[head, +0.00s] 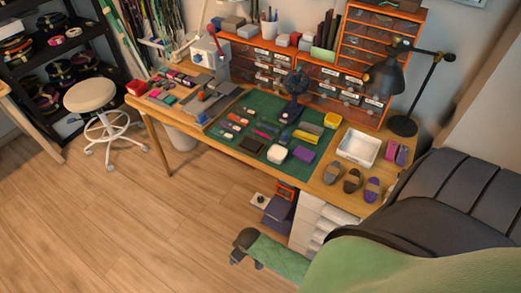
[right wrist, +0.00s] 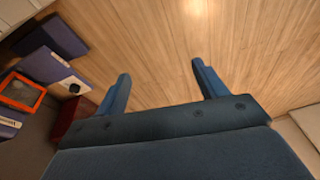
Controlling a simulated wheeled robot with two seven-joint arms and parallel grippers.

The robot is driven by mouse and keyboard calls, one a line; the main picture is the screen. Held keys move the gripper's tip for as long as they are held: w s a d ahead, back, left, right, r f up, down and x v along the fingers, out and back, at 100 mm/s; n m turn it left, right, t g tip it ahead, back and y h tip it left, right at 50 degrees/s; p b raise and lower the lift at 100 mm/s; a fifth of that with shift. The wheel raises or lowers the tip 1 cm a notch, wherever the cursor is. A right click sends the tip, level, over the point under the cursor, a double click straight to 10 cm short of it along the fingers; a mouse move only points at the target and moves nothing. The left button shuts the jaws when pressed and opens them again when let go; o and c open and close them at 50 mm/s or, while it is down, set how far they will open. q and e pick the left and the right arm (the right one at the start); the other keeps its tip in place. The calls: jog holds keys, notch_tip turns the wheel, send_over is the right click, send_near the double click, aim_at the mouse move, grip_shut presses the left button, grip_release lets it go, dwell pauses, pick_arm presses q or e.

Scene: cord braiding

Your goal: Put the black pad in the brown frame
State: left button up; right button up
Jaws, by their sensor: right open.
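A dark, flat rectangular piece (head: 251,145) lies near the front edge of the green mat (head: 293,160) on the table in the head view. It is too small to tell whether it is the black pad or the brown frame, and I cannot make out the other one for certain. My right gripper (head: 243,250) hangs over the floor in front of the table, well away from the mat. In the right wrist view its two blue fingers (right wrist: 160,85) are spread wide with only wooden floor between them. My left gripper is not in view.
The mat holds several small coloured blocks, a white block (head: 277,154) and a purple block (head: 303,154). A white tray (head: 343,158) stands to the right, beside spools (head: 352,181). A black lamp (head: 386,78) stands behind. White drawers (head: 309,222) are under the table.

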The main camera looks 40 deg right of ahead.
jog(key=s+f, duration=0.4)
jog(key=s, duration=0.4)
jog(key=s+a+f+m+g+h, duration=0.1)
jog(key=s+f, duration=0.4)
jog(key=s, duration=0.2)
jog(key=shift+s+a, duration=0.15)
jog(key=shift+s, duration=0.2)
jog(key=shift+f, duration=0.1)
